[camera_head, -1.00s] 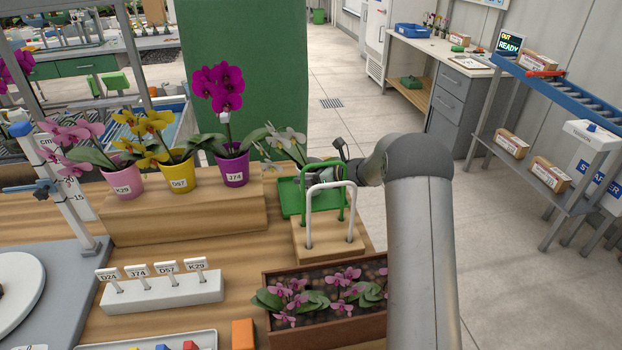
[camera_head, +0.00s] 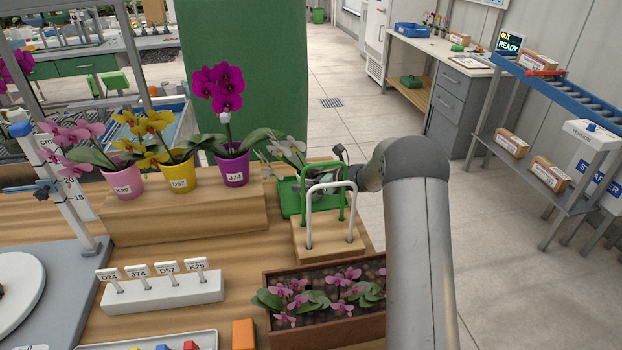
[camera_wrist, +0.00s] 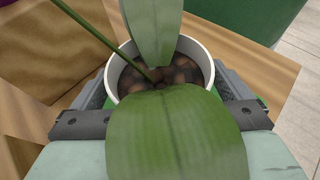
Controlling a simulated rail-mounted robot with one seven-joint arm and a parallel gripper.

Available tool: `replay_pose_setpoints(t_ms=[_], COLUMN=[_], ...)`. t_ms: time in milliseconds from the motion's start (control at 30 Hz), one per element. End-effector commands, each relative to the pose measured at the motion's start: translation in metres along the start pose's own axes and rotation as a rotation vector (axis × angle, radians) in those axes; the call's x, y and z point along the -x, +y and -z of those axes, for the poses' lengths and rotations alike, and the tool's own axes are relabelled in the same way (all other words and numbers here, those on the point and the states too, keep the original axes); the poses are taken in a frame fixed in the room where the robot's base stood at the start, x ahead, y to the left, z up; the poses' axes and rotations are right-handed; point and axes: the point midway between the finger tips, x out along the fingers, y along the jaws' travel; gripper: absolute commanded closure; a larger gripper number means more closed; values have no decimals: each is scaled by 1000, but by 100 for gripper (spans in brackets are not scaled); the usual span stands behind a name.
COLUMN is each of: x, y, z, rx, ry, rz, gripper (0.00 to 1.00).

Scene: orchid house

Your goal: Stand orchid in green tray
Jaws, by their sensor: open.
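The orchid (camera_head: 290,150) with pale flowers and green leaves is at the green tray (camera_head: 290,208), at the back right of the bench. Its white pot (camera_wrist: 205,72) shows in the wrist view, filled with brown bark, with a large leaf across the front. My gripper (camera_wrist: 165,115) is open, with one dark finger on each side of the pot. In the head view my gripper (camera_head: 318,178) is partly hidden by the green and white hoops. The pot's base is hidden, so I cannot tell its contact with the tray.
A green hoop (camera_head: 308,170) and a white hoop (camera_head: 332,184) stand on a wooden block just in front of the tray. A purple orchid (camera_head: 233,168) in a purple pot stands to its left on a wooden step. A planter (camera_head: 325,335) lies nearer.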

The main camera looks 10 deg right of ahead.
Motion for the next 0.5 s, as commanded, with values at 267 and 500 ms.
replay_pose_setpoints(t_ms=[267,500], x=[56,101], y=[-2,-1], z=[1,1], rx=[0,0], ry=[-1,0], rz=[5,4], gripper=[2,2])
